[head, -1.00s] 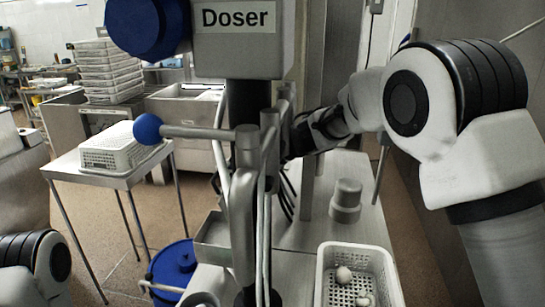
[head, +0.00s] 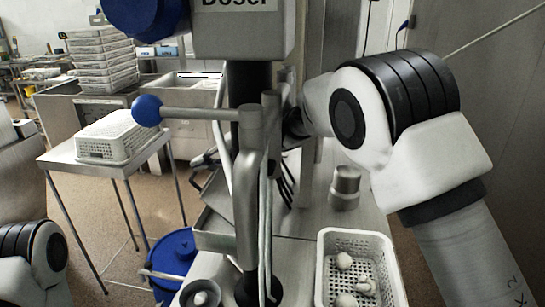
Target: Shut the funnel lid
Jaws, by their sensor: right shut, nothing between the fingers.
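The grey machine labelled Doser (head: 240,30) stands in the middle. A blue round part (head: 145,14) is at its upper left, cut by the top edge. A metal box (head: 213,238) sits low beside its column, with a slanted metal plate (head: 217,192) above it. I cannot tell for certain which part is the funnel lid. My right arm reaches in from the right behind the column. My right gripper (head: 206,158) is partly hidden; its shut, empty fingers show left of the column, above the slanted plate. My left gripper is out of view.
A blue ball-ended lever (head: 146,110) sticks out left from the column. A white perforated basket (head: 325,275) with several pale pieces stands at the front right, near a metal cylinder (head: 345,188). A side table (head: 60,158) with a white basket stands left. A blue lidded bucket (head: 174,255) is below.

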